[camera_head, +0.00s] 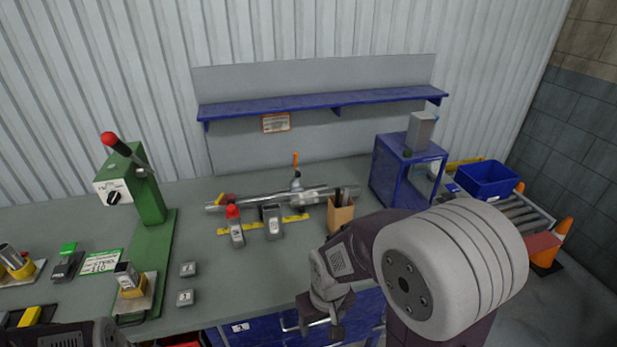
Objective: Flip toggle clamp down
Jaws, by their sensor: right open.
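The toggle clamp (296,183) stands at the back middle of the bench, beside a long metal bar (260,199). Its thin orange-tipped handle points up, nearly upright. It is small in the picture, so its jaw contact cannot be told. My right gripper (324,325) is open and empty at the front edge of the bench, well in front of the clamp and apart from it. Its fingers point downward. Part of my left arm shows at the bottom left edge; its fingertips are out of the picture.
A wooden holder (341,214) and two grey blocks, one red-topped (235,226), stand before the clamp. A green press (147,195) rises at left. A blue frame stand (405,175) is at right. A blue shelf (320,101) hangs behind. The bench's front middle is clear.

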